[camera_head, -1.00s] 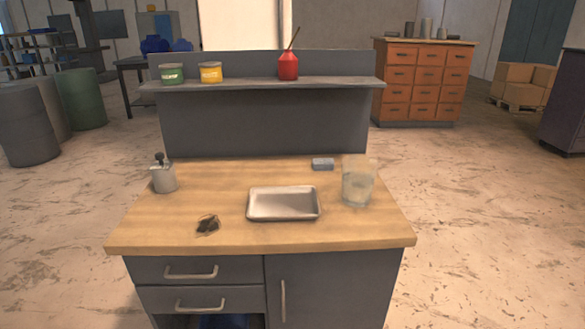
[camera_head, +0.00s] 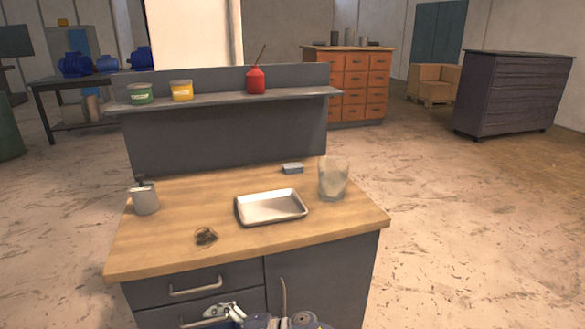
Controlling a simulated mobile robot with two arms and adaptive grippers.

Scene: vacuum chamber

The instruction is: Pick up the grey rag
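A small grey block-like thing (camera_head: 293,168) lies at the back of the wooden worktop (camera_head: 330,226), left of the glass jar. It may be the folded grey rag, but it is too small to be sure. Part of a gripper (camera_head: 222,311) with pale metal fingers shows at the bottom edge, in front of the drawers and well below the worktop. Dark arm parts of mine show just right of it. I cannot tell which arm it belongs to, or whether it is open. It is far from the grey thing.
On the worktop are a metal tray (camera_head: 271,220), a cloudy glass jar (camera_head: 333,180), a pump can (camera_head: 145,199) and a small dark heap (camera_head: 206,236). The shelf (camera_head: 222,99) behind holds a green tin, a yellow tin and a red oil can. Floor right of the bench is clear.

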